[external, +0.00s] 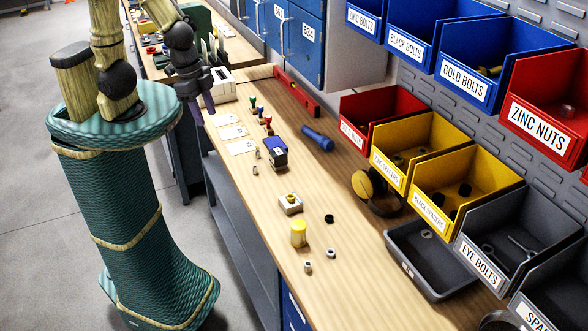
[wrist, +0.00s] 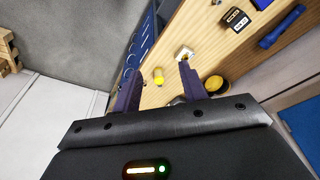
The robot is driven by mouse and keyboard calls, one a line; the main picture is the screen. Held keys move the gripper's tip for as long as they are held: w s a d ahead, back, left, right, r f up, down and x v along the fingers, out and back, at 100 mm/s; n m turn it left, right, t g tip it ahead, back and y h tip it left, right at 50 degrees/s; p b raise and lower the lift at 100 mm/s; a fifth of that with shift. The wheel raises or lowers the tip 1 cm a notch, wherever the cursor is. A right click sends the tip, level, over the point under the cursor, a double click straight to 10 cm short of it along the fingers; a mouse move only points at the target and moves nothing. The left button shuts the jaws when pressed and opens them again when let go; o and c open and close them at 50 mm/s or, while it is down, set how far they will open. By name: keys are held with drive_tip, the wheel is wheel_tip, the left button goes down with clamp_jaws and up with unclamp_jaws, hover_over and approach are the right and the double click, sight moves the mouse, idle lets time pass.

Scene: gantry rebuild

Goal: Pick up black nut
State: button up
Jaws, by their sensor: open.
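I cannot make the nut out in the wrist view. My gripper (external: 202,107) is up by the left edge of the bench, well away from the nut. Its two purple fingers stand apart in the wrist view (wrist: 157,74), with nothing held between them.
Near the nut are the yellow cylinder (external: 299,233), small light nuts (external: 331,253), yellow earmuffs (external: 368,187) and a grey tray (external: 410,275). A blue flashlight (external: 318,139) and blue box (external: 274,152) lie further back. Labelled bins (external: 400,145) line the right side. Bare wood surrounds the nut.

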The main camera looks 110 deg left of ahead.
drive_tip(key=shift+o, duration=0.7)
drive_tip(key=w+a+f+n+h+b, duration=0.4)
drive_tip(key=w+f+n+b, duration=0.35)
drive_tip(key=w+f, duration=0.35)
drive_tip(key=w+a+f+n+h+b, duration=0.3)
drive_tip(key=w+f+n+b, duration=0.5)
drive_tip(key=w, duration=0.4)
drive_tip(key=w+a+f+n+t+h+b, duration=0.1)
drive_tip(key=a+f+n, duration=0.1)
drive_tip(key=a, duration=0.3)
drive_tip(key=a+f+n+t+h+b, duration=0.1)
drive_tip(key=a+f+n+h, duration=0.1)
drive_tip(key=a, duration=0.3)
drive_tip(key=w+a+f+n+t+h+b, duration=0.1)
drive_tip(key=a+f+n+h, duration=0.1)
drive_tip(key=a+f+n, duration=0.1)
drive_tip(key=shift+w+a+n+t+b, duration=0.2)
drive_tip(key=shift+a+n, duration=0.1)
drive_tip(key=shift+a, duration=0.4)
drive_tip(key=shift+w+a+n+t+b, duration=0.1)
drive_tip(key=shift+a+n+t+b, duration=0.15)
drive_tip(key=shift+a, duration=0.4)
